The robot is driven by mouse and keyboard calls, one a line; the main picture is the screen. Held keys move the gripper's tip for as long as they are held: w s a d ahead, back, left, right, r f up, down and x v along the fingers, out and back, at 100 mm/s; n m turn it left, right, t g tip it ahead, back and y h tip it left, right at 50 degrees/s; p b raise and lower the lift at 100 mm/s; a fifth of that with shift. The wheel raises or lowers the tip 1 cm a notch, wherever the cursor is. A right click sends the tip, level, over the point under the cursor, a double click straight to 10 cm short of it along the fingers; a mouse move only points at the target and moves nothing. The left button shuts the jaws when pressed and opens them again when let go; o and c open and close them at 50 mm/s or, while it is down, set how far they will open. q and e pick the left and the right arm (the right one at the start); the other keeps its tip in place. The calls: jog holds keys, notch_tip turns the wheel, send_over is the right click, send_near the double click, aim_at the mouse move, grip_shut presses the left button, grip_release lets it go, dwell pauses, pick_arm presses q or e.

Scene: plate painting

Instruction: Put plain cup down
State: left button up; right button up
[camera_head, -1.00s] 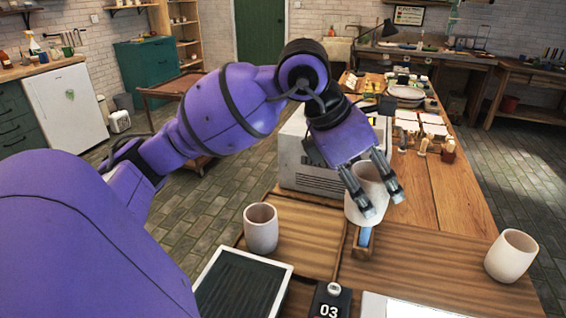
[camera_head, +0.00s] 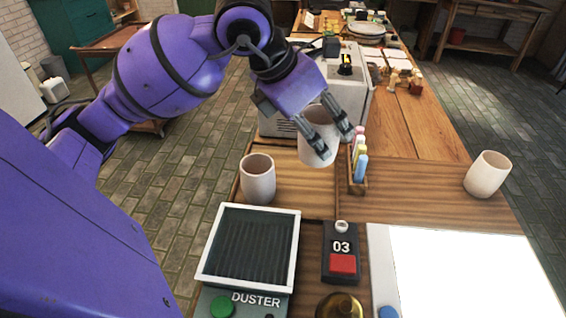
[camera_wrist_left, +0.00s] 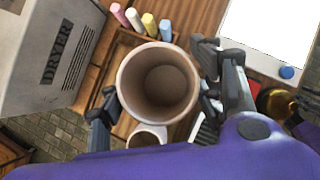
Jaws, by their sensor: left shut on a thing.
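My left gripper (camera_head: 330,136) is shut on a plain cup (camera_head: 316,150), with one finger on each side of it. In the left wrist view the cup (camera_wrist_left: 158,84) is upright and empty between the fingertips (camera_wrist_left: 160,98). It is over the wooden board beside the chalk holder; I cannot tell whether its base touches the board. A second plain cup (camera_head: 258,180) stands on the board to its left, and a third cup (camera_head: 487,174) stands at the far right. My right gripper is not in view.
The chalk holder (camera_head: 357,186) with coloured chalks is close to the held cup's right. The grey dryer box (camera_head: 350,92) stands behind. Bare wood (camera_head: 420,190) lies right of the chalk holder.

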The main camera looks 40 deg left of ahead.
pick_arm(q)
jog(key=shift+w+a+f, duration=1.15)
jog(key=shift+a+f, duration=0.8)
jog(key=shift+f, duration=0.2)
jog(key=shift+w+a+f, duration=1.2)
jog(key=shift+a+f, duration=0.7)
jog(key=shift+f, duration=0.25)
jog(key=shift+w+a+f, duration=1.15)
jog(key=shift+a+f, duration=0.8)
jog(key=shift+f, duration=0.2)
jog(key=shift+f, duration=0.2)
jog(key=o, duration=1.4)
